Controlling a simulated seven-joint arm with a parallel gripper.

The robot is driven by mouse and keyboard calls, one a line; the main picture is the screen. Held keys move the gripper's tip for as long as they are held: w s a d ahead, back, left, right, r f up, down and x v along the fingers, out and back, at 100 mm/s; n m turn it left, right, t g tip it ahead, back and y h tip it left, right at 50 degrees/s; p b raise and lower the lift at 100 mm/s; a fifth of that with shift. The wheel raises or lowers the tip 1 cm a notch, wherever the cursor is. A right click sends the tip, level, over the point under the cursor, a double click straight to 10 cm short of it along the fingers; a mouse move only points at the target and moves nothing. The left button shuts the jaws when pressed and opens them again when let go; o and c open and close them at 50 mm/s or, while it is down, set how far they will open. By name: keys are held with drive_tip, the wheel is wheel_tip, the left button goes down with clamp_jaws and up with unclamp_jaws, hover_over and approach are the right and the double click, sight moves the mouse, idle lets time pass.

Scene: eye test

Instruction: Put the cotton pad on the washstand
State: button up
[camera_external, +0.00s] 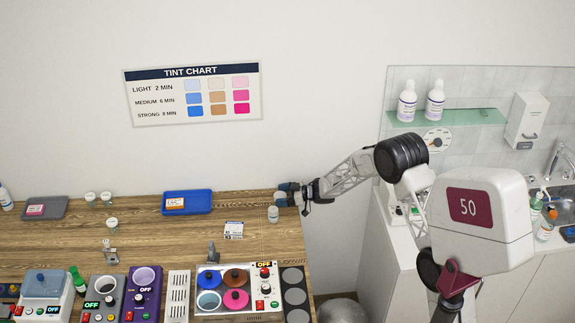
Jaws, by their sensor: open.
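My gripper (284,195) is over the right end of the wooden table, pointing left, with its jaws open. The washstand (558,262) appears to be the white counter at the right, with a sink and tap (562,165). My arm hides part of it.
Bottles (545,224) stand by the sink. A glass shelf (460,118) hangs above.

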sight(280, 195)
drive_tip(key=shift+a, duration=0.35)
idle(0.3)
drive_tip(key=c, duration=1.1)
drive_tip(key=shift+r, duration=0.1)
drive_tip(key=shift+r, duration=1.5)
drive_tip(key=s+d, duration=0.2)
drive_tip(key=s, duration=0.2)
drive_tip(key=s+d+r, duration=0.1)
drive_tip(key=s+d, duration=0.2)
drive_tip(key=s, duration=0.2)
drive_tip(key=s+d, duration=0.3)
drive_tip(key=s, duration=0.1)
drive_tip(key=shift+s+r, duration=0.35)
drive_tip(key=shift+s, duration=0.05)
